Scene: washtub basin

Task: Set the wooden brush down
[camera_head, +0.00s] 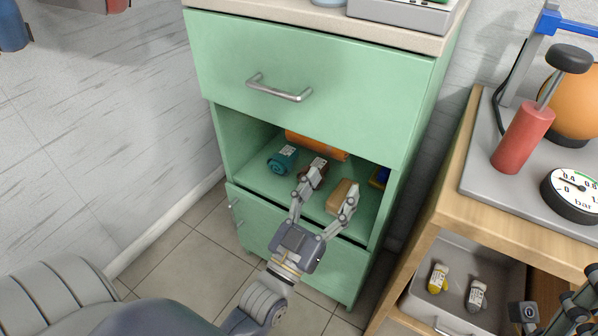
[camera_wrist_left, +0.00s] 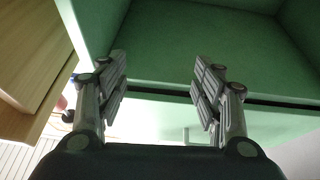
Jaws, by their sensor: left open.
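A tan block that looks like the wooden brush (camera_head: 340,194) lies on the open shelf of the green cabinet (camera_head: 240,160). My left gripper (camera_head: 331,185) is open at the shelf's front, one finger by a dark brown item and the other overlapping the tan block's right side. I cannot tell whether that finger touches the block. In the left wrist view the open fingers (camera_wrist_left: 160,75) have nothing between them, and the brush does not show. Part of my right gripper (camera_head: 565,312) shows at the lower right corner; its jaws are not clear.
A teal canister (camera_head: 283,159), a dark brown item (camera_head: 313,172), an orange object (camera_head: 316,144) and a blue item (camera_head: 383,174) share the shelf. A closed drawer (camera_head: 310,75) is above.

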